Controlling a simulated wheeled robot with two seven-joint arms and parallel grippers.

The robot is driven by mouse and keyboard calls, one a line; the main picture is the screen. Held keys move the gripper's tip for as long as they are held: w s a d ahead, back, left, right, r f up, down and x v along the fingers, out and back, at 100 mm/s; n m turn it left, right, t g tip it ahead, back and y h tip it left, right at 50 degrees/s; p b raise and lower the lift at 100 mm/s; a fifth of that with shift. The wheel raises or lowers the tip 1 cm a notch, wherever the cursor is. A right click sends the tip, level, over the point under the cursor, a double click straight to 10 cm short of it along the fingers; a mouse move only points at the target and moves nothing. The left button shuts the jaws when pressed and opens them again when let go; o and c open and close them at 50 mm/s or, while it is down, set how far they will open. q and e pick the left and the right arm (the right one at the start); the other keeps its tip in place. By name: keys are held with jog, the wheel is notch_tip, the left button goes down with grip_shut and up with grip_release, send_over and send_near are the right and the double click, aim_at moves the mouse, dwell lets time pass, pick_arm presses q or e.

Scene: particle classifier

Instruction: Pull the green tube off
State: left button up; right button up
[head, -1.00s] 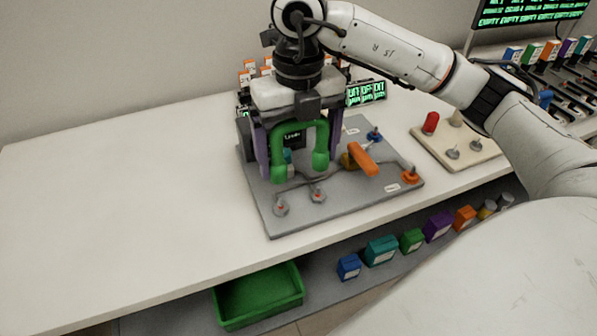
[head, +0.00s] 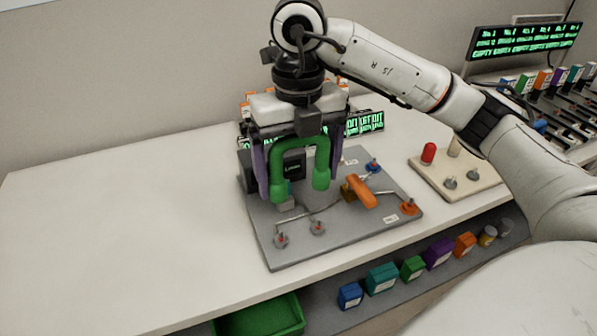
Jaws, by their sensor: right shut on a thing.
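The green tube (head: 297,143) is an upside-down U. My right gripper (head: 300,176) comes down from above, with a purple finger at each side of the tube, and is shut on it. The tube hangs above the grey board (head: 290,256), its two open ends pointing down and clear of the two metal pegs (head: 281,240) and (head: 317,228) in front. An orange handle (head: 361,193) and an orange fitting (head: 409,207) are at the board's right side, with a blue fitting (head: 373,166) behind. My left gripper is out of view.
Green-lit displays are behind. A lower shelf holds several coloured boxes (head: 383,278) and a green bin (head: 262,319). The table's left part (head: 110,220) is clear.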

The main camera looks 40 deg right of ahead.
aim_at(299, 145)
jog(key=shift+r+p, duration=0.85)
jog(key=shift+r, duration=0.55)
notch_tip(299, 145, up, 3)
jog(key=p, duration=0.2)
jog(key=shift+p, duration=0.4)
